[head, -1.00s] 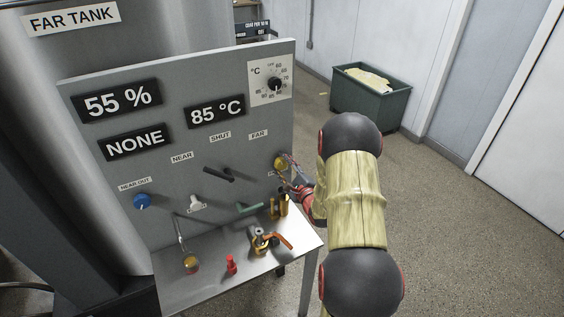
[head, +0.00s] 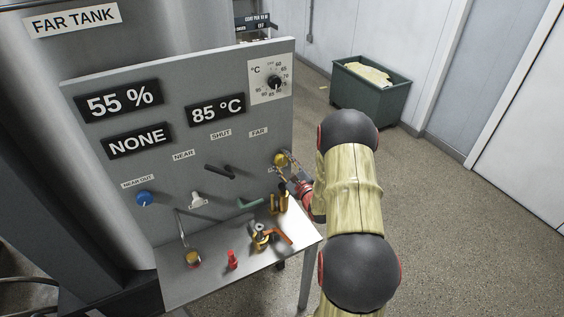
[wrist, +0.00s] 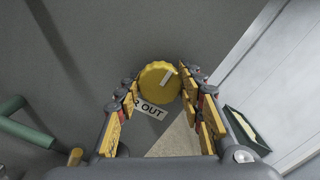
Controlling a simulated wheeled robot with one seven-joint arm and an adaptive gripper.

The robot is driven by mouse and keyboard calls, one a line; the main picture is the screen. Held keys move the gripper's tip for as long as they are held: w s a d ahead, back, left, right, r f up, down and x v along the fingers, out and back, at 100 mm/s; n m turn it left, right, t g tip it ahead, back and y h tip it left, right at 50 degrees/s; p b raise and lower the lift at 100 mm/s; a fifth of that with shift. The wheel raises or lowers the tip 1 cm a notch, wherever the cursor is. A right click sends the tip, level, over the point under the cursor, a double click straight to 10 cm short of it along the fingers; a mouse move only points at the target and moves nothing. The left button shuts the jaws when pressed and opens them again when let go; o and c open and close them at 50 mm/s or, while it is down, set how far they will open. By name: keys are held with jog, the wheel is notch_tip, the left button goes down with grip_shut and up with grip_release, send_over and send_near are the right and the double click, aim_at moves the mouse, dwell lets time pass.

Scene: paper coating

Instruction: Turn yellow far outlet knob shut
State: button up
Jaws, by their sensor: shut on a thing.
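The yellow far outlet knob (head: 281,160) is at the right edge of the grey panel, below the FAR label. My gripper (wrist: 161,80) is shut on the knob, one finger on each side. The right finger lies close against its rim; the left finger's contact is hard to make out. In the head view my gripper (head: 286,172) is small and partly hidden by my arm. A label ending in OUT (wrist: 151,110) sits below the knob, partly covered.
The panel also carries a blue knob (head: 144,198), a white knob (head: 197,199), a black lever (head: 219,171) and a green handle (head: 249,204). A metal shelf (head: 205,283) below holds small fittings and a red piece (head: 232,259). A green bin (head: 370,95) stands behind.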

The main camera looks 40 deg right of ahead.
jog(key=shift+f, duration=0.1)
jog(key=o, duration=1.1)
jog(key=shift+c, duration=0.2)
jog(key=shift+o, duration=0.5)
jog(key=v, duration=1.2)
jog(key=shift+d+n, duration=0.1)
jog(key=shift+n, duration=0.2)
